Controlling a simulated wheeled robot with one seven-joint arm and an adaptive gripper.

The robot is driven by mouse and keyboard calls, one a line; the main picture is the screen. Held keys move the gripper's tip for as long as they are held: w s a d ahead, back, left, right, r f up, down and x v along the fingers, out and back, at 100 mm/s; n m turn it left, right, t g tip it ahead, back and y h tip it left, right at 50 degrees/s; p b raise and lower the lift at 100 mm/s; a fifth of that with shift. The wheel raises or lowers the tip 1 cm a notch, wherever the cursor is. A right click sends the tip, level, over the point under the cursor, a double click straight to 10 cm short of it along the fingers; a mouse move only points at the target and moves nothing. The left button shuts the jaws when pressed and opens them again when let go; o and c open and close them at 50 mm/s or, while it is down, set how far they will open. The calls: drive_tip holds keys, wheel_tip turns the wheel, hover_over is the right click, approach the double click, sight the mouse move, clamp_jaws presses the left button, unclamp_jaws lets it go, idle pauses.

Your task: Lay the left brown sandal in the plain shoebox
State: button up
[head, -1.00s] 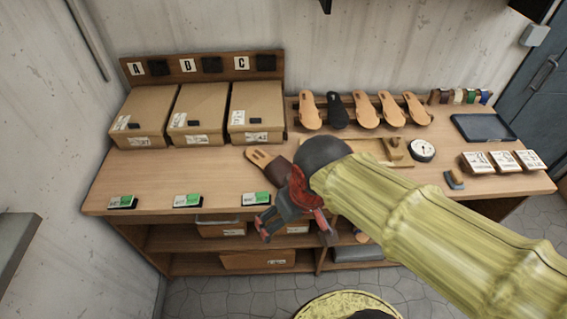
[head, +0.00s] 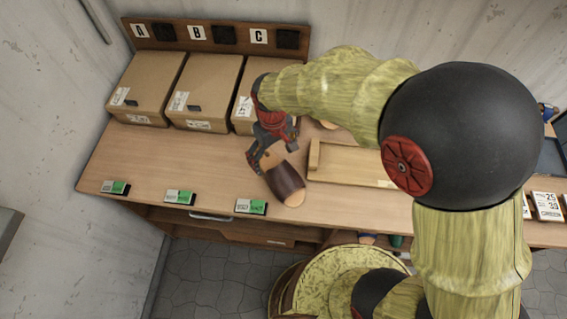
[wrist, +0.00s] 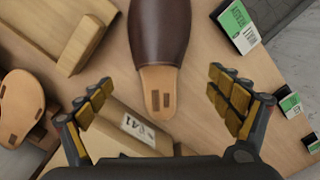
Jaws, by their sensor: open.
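A brown sandal (head: 287,180) with a dark brown upper and tan sole lies on the bench in front of box C. My gripper (head: 270,152) is open and empty above its far end. In the wrist view, the sandal (wrist: 160,30) points its bare tan heel end toward the gap between my open fingers (wrist: 160,85). Three closed brown cardboard boxes stand below letters A (head: 147,85), B (head: 207,88) and C (head: 243,105). I cannot tell which is the plain shoebox. Box C is partly hidden by my arm; its label shows in the wrist view.
A shallow wooden tray (head: 345,165) lies right of the sandal. Several green-and-white cards, one (head: 251,207) nearest the sandal, line the front edge. A tan sole (wrist: 20,105) shows at left in the wrist view.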

sight(276, 167)
wheel_tip(276, 167, down, 8)
drive_tip(key=shift+d+r+b, duration=0.1)
drive_tip(key=shift+r+b, duration=0.15)
drive_tip(key=shift+b, duration=0.4)
drive_tip(key=c, duration=1.7)
drive_tip(key=shift+c, duration=0.2)
drive_tip(key=shift+r, duration=0.15)
